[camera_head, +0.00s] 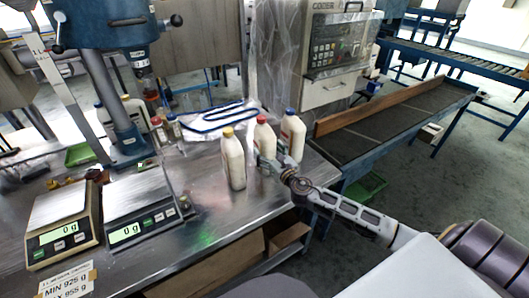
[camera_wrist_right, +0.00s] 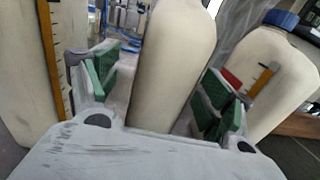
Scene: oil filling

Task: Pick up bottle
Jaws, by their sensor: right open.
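Three cream-white bottles stand upright near the table's right end: a yellow-capped bottle (camera_head: 233,163), a red-capped bottle (camera_head: 265,138) and a blue-capped bottle (camera_head: 292,138). My right gripper (camera_head: 271,163) is low at the red-capped bottle. In the right wrist view its green-padded fingers (camera_wrist_right: 157,88) are open on either side of the middle bottle (camera_wrist_right: 172,55), with visible gaps to it. That bottle's cap is out of the picture there. The blue-capped bottle (camera_wrist_right: 277,85) is close beside the right finger, and another bottle (camera_wrist_right: 20,75) is at the left edge. My left gripper is not in view.
Two scales reading 0 g, a left scale (camera_head: 63,228) and a right scale (camera_head: 140,208), sit at the table's front left. A blue drill press (camera_head: 118,110) stands behind them. A conveyor (camera_head: 390,120) runs beyond the table's right edge. The metal table (camera_head: 205,215) is bare before the bottles.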

